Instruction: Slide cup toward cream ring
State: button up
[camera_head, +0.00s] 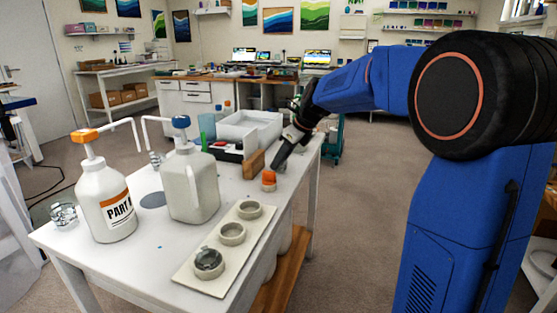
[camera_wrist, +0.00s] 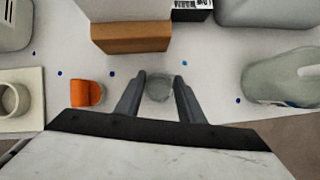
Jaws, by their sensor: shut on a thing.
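In the wrist view, a small clear cup (camera_wrist: 159,88) stands between the two dark fingers of my gripper (camera_wrist: 157,92), which is shut on it. In the head view my gripper (camera_head: 277,166) reaches down to the far right part of the table, and the cup cannot be made out there. Three rings sit on a cream board (camera_head: 190,277) nearer the front. The cream ring at its far end (camera_head: 249,209) is closest to my gripper; a ring also shows at the left of the wrist view (camera_wrist: 13,99). The front ring (camera_head: 208,262) looks grey inside.
An orange object (camera_head: 268,177) stands close beside my gripper, left of it in the wrist view. A wooden block (camera_head: 254,163) and a white bin (camera_head: 262,127) stand behind. Two pump jugs (camera_head: 108,207) (camera_head: 190,185) are left. A clear vessel (camera_wrist: 282,78) is right of my gripper.

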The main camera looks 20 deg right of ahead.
jog(key=o, duration=1.1)
jog(key=shift+d, duration=0.1)
jog(key=v, duration=1.7)
jog(key=shift+r, duration=0.15)
jog(key=shift+s, duration=0.2)
jog(key=s+f+n+h, duration=0.1)
jog(key=s+f+n, duration=0.7)
jog(key=s, duration=0.3)
jog(key=s+a+f+n+h, duration=0.1)
jog(key=s+f+n, duration=0.6)
jog(key=s+n, duration=0.3)
jog(key=s+a+f+n+h, duration=0.1)
jog(key=s+f+n+h, duration=0.1)
jog(key=s+f+n, duration=0.6)
jog(key=s+n, duration=0.1)
jog(key=s, duration=0.5)
jog(key=shift+f, duration=0.4)
